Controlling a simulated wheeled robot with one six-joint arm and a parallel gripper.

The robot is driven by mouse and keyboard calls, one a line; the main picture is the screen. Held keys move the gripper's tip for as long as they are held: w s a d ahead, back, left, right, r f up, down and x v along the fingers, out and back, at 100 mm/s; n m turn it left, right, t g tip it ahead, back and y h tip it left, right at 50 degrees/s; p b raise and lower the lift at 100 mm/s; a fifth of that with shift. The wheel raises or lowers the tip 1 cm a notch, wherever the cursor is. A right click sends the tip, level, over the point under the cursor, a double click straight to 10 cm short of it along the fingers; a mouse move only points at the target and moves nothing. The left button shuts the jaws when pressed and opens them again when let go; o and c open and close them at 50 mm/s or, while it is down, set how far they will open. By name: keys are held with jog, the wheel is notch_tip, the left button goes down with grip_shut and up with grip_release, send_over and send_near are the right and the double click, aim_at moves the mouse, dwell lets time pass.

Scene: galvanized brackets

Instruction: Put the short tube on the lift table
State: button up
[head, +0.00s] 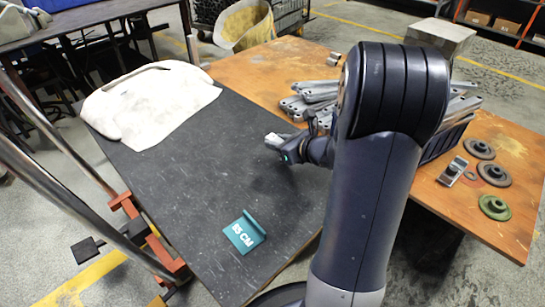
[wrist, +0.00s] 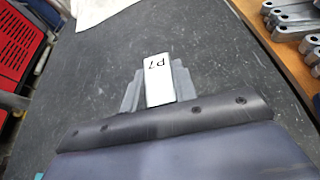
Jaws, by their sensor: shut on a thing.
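My gripper (head: 283,150) is shut on a small pale piece (head: 273,140), which I take to be the short tube. In the wrist view the piece (wrist: 159,80) shows a white face marked "P7" between the two grey fingers; its far sides are hidden. My gripper holds it over the dark top of what appears to be the lift table (head: 190,185). A shadow lies on that top below the gripper; the exact gap cannot be told.
A teal "85 CM" sign (head: 244,233) stands near the dark top's front. A pale cloth-like cover (head: 150,100) lies at its back left. The wooden table (head: 497,225) on the right bears metal brackets (head: 315,95) and round discs (head: 494,173). The dark top's middle is clear.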

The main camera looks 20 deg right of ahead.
aim_at(277, 162)
jog(key=shift+f+b, duration=1.2)
jog(key=shift+f, duration=1.35)
jog(key=shift+f, duration=0.2)
jog(key=o, duration=1)
jog(key=shift+r, duration=0.15)
jog(key=shift+r, duration=0.2)
jog(key=p+v, duration=0.4)
jog(key=v, duration=0.8)
jog(key=shift+f, duration=0.15)
